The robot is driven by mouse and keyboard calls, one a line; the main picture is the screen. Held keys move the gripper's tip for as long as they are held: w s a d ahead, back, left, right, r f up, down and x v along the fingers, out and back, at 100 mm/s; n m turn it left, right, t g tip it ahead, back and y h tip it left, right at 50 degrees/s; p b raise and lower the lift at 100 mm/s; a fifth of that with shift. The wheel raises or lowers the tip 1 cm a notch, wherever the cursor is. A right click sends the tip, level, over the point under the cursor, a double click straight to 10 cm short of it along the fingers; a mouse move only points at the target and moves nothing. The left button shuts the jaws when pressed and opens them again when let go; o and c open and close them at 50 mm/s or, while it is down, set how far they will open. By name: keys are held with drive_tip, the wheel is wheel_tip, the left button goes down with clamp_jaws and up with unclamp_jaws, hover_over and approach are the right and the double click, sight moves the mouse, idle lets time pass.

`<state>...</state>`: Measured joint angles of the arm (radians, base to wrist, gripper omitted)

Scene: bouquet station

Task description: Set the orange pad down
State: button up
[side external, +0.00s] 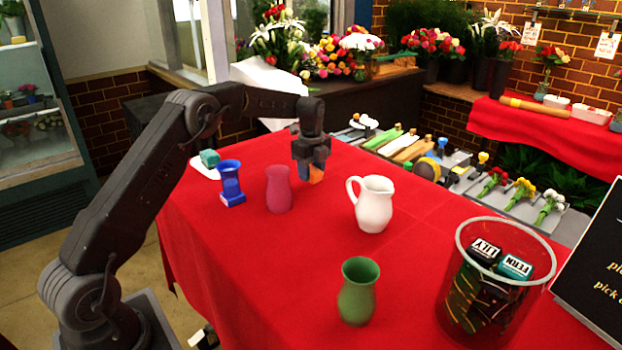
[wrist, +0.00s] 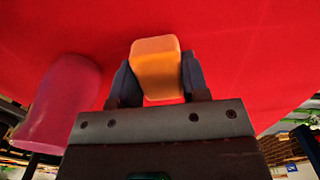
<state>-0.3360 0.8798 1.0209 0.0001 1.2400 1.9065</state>
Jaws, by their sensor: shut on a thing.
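The orange pad (wrist: 157,68) is a small rounded block held between the two fingers of my gripper (wrist: 156,82) in the wrist view. In the side view my gripper (side external: 311,163) points down over the red-covered table, shut on the orange pad (side external: 316,175), which shows below the fingers. The pad is close to the cloth; I cannot tell whether it touches. The fingers hide part of it in the side view.
A pink vase (side external: 279,190) stands just left of my gripper, with a blue vase (side external: 231,183) beyond it. A white pitcher (side external: 373,204) stands to the right. A green vase (side external: 358,291) and a clear bucket (side external: 455,300) are nearer. Bare red cloth (side external: 285,265) lies between.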

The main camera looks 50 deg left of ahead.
drive_tip(key=shift+f, duration=1.2)
drive_tip(key=shift+f, duration=0.15)
drive_tip(key=o, duration=0.9)
